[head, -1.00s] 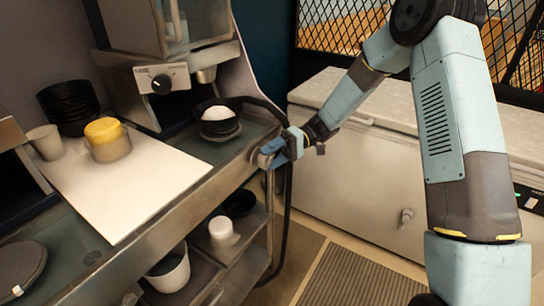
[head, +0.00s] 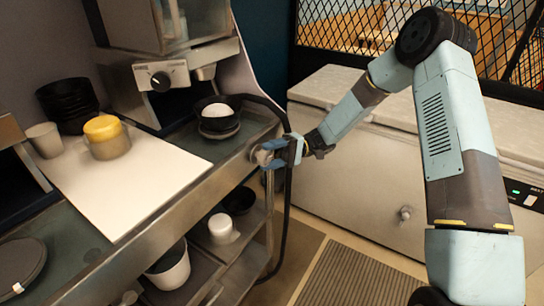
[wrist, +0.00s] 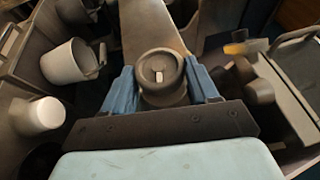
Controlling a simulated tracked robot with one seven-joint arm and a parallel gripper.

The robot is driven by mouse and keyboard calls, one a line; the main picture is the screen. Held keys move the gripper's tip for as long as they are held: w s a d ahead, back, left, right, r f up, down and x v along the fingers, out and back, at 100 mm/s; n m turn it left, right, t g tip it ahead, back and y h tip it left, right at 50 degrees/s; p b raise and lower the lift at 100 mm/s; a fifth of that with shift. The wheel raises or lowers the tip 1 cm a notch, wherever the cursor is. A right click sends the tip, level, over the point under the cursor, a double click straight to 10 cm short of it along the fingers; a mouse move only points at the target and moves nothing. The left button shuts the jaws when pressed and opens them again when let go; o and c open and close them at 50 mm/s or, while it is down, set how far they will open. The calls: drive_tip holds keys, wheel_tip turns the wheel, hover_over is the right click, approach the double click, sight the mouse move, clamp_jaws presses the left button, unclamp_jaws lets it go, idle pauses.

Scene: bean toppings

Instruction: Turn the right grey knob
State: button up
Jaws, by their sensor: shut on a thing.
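The right grey knob (head: 262,155) sits at the right end of the metal counter's front edge. In the wrist view the round grey knob (wrist: 160,72) shows face-on, with a small pale mark in its middle. My gripper (head: 270,154) is at the knob, with its blue fingers on either side of it. In the wrist view my gripper (wrist: 162,80) has one finger left and one right of the knob, shut on it. Parts of the knob's sides are hidden by the fingers.
A dispenser with another knob (head: 160,81) stands on the counter. A black bowl with white contents (head: 217,113) is behind the gripper. A yellow-topped container (head: 107,136) stands on a white board (head: 150,180). Shelves below hold a white bucket (head: 170,267). A pale chest (head: 350,170) is right.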

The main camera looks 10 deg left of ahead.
drive_tip(key=shift+f, duration=0.15)
drive_tip(key=o, duration=1)
drive_tip(key=r, duration=0.4)
drive_tip(key=shift+s+d+r, duration=0.1)
drive_tip(key=shift+s+r, duration=0.05)
drive_tip(key=shift+s, duration=0.05)
drive_tip(key=shift+s+d+r, duration=1.15)
drive_tip(key=shift+s+r, duration=0.3)
drive_tip(key=shift+s, duration=0.5)
drive_tip(key=shift+s+d+r, duration=1.15)
drive_tip(key=shift+s+r, duration=0.3)
drive_tip(key=shift+s, duration=0.45)
drive_tip(key=shift+s+d+r, duration=1.15)
drive_tip(key=shift+s+r, duration=0.3)
drive_tip(key=shift+s, duration=0.5)
